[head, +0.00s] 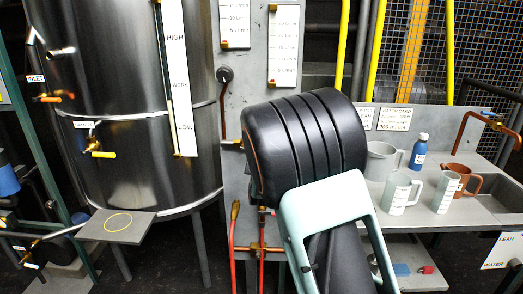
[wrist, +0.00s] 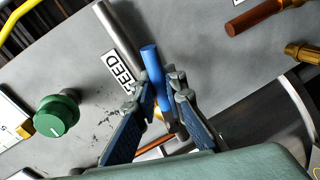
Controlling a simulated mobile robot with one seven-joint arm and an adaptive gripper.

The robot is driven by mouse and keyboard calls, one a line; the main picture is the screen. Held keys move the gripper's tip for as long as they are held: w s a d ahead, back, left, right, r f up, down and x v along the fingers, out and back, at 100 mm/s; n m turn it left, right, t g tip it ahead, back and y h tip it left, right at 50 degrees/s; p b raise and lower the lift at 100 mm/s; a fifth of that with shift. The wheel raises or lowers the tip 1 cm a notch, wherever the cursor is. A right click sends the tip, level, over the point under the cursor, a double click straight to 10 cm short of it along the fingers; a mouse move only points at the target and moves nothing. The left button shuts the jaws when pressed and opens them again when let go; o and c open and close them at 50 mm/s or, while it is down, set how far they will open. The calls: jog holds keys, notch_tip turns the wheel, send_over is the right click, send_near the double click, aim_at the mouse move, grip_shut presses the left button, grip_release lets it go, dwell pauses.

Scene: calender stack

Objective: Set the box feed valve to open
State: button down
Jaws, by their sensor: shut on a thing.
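The feed valve's blue handle (wrist: 151,62) sticks up between the fingers in the wrist view, beside a white plate lettered "FEED" (wrist: 120,72). Its upper end is free, and its lower part is hidden between the fingers. My gripper (wrist: 160,90) is shut on this handle. A bit of brass shows behind the fingers at the handle's base. In the head view my own arm covers the gripper and the valve. Whether the valve stands open or closed I cannot tell.
A green knob (wrist: 57,114) and a copper pipe (wrist: 253,20) lie on either side in the wrist view. In the head view a steel tank (head: 120,110) stands left of the grey panel (head: 236,75). A bench with jugs (head: 398,194) and a blue bottle (head: 419,152) is at right.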

jog(key=shift+r+n+h+p, duration=0.3)
jog(key=shift+r+n+p, duration=0.7)
jog(key=shift+p, duration=0.4)
jog(key=shift+w, duration=0.1)
jog(key=c, duration=2)
grip_release()
jog(key=shift+d+f, duration=0.1)
jog(key=shift+o, duration=0.2)
jog(key=shift+f, duration=0.1)
jog(key=shift+s, duration=0.2)
jog(key=s+r, duration=0.2)
jog(key=s, duration=0.9)
jog(key=shift+s+a+r, duration=0.2)
jog(key=shift+s+a, duration=0.05)
